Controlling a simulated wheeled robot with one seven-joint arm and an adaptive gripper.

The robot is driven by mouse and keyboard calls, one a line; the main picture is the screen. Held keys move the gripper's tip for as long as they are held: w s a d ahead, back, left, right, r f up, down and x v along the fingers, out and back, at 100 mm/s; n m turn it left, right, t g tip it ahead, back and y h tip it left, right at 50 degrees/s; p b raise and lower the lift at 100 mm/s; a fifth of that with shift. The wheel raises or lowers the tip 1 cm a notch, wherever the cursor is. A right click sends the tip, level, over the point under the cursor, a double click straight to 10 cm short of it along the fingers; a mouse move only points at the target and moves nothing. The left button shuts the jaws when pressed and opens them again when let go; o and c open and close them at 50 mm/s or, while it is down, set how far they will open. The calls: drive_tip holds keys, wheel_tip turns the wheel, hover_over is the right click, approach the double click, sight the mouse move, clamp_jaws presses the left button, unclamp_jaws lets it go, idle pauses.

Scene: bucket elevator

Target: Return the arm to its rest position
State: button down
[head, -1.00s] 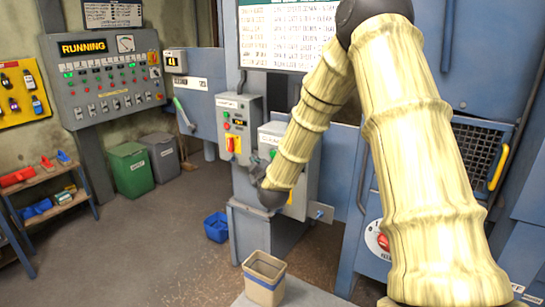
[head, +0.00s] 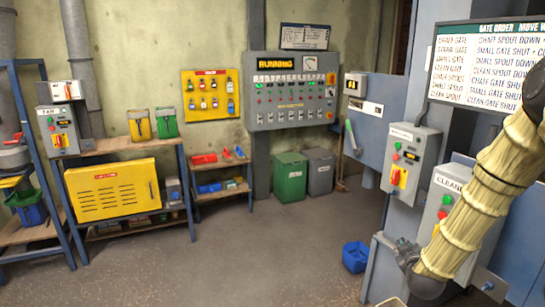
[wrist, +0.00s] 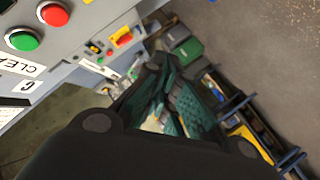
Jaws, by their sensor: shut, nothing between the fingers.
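My arm (head: 478,197), in a pale ribbed cover, enters the head view at the right edge and slopes down to a dark wrist joint (head: 428,287). My gripper (head: 404,252) is small and partly hidden there, in front of the grey switch boxes. In the wrist view its dark fingers with teal pads (wrist: 163,98) are together, with nothing held between them. The cleaner switch box (head: 446,205) stands right behind the arm, and its green button (wrist: 22,40) and red button (wrist: 54,14) show at the upper left of the wrist view.
Another switch box (head: 409,158) with a red-yellow switch stands left of the arm. A blue bucket (head: 355,256) is on the floor below. The control panel (head: 292,92) reads RUNNING. Green bin (head: 290,177) and shelves line the back. The middle floor (head: 230,260) is clear.

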drive_tip(key=s+a+f+m+g+y+b, duration=0.1)
drive_tip(key=s+a+f+g+y, duration=0.15)
drive_tip(key=s+a+f, duration=0.65)
drive_tip(key=s+a+f+m+g+y+b, duration=0.1)
drive_tip(key=s+a+f+g, duration=0.25)
drive_tip(key=s+f, duration=1.05)
drive_tip(key=s+a+f+m+g, duration=0.1)
drive_tip(key=s+f, duration=0.3)
drive_tip(key=s, duration=0.4)
drive_tip(key=s+a+f+m+g, duration=0.1)
drive_tip(key=s+a+f+g, duration=0.3)
drive_tip(key=s, duration=0.5)
drive_tip(key=s+a+f+m+g, duration=0.1)
drive_tip(key=s+a+f+g, duration=0.1)
drive_tip(key=s+f, duration=0.4)
drive_tip(key=shift+s+a+f+g+y+b, duration=0.25)
drive_tip(key=shift+s+a+g+y+b, duration=0.15)
drive_tip(key=shift+s, duration=0.8)
drive_tip(key=shift+m, duration=0.3)
